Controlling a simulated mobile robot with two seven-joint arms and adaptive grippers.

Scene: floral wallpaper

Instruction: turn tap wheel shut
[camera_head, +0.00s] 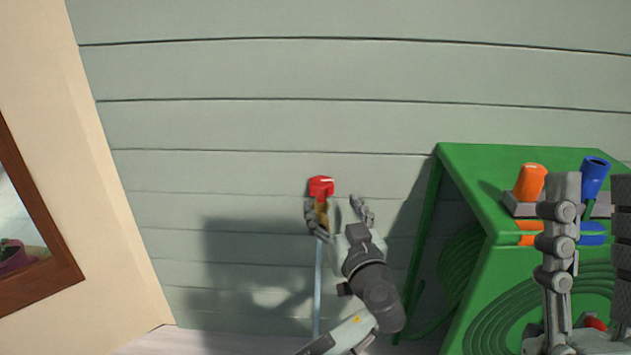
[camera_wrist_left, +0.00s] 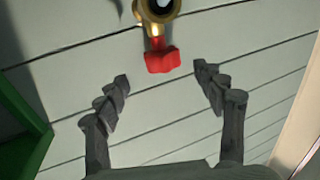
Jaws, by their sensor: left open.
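The red tap wheel (camera_head: 320,187) sits on a brass tap (camera_head: 322,214) in front of the grey-green plank wall, above a thin pale pipe. In the left wrist view the red wheel (camera_wrist_left: 162,60) is near the top centre, with the brass tap body (camera_wrist_left: 172,22) partly cut off above it. My left gripper (camera_head: 339,205) is open, and its fingers are spread just below the wheel. In the left wrist view its fingertips (camera_wrist_left: 161,74) lie either side of the wheel, apart from it. My right gripper (camera_head: 594,182) is at the right edge, partly cut off, its fingers apart.
A green stand (camera_head: 480,158) is at the right. On it are an orange nozzle (camera_head: 530,182) and a blue nozzle (camera_head: 594,174). A coiled green hose (camera_head: 500,310) shows on its front. A brown-framed window (camera_head: 40,285) is at the left. The wall around the tap is bare.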

